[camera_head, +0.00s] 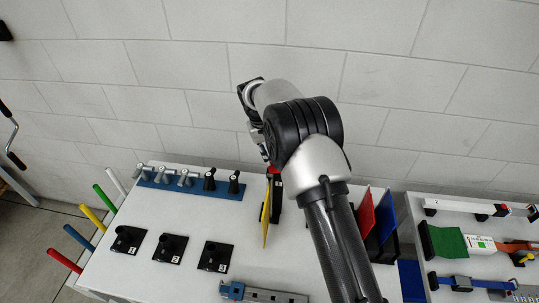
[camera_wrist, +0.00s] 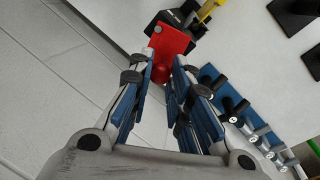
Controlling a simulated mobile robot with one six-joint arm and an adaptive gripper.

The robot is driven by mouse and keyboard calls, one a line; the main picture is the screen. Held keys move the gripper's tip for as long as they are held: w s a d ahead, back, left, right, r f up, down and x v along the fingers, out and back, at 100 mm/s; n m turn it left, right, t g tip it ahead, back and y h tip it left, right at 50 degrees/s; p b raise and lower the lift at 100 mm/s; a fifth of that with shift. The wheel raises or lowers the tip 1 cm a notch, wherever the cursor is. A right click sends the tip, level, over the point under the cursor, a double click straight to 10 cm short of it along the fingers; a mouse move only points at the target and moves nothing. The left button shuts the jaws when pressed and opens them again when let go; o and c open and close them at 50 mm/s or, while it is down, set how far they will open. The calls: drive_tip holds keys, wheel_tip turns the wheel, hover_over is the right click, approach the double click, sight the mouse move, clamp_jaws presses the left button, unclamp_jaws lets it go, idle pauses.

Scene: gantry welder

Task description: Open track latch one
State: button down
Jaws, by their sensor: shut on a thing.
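In the wrist view my gripper (camera_wrist: 164,66) has its two blue-padded fingers closed around a red part (camera_wrist: 170,40), with a flat square face above and a rounded piece between the fingertips. I take this to be the track latch, but no number shows on it. It sits against a black block (camera_wrist: 186,20). In the head view a small red piece (camera_head: 273,170) shows at the top of a black stand, just below my wrist. My gripper's fingers are mostly hidden there behind my arm.
A yellow plate (camera_head: 265,218) stands beside the black stand. A blue rail (camera_head: 190,188) with levers and black knobs lies left, near numbered black plates (camera_head: 170,249). Red (camera_head: 365,212) and blue (camera_head: 387,215) plates stand right of my arm. The tiled wall is close behind.

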drive_tip(key=shift+m, duration=0.3)
drive_tip(key=c, duration=1.5)
unclamp_jaws()
drive_tip(key=shift+o, duration=0.2)
drive_tip(key=shift+r, duration=0.1)
wheel_tip(320, 180, up, 12)
drive_tip(key=a, duration=0.2)
drive_tip(key=shift+s, duration=0.25)
drive_tip(key=shift+f, duration=0.25)
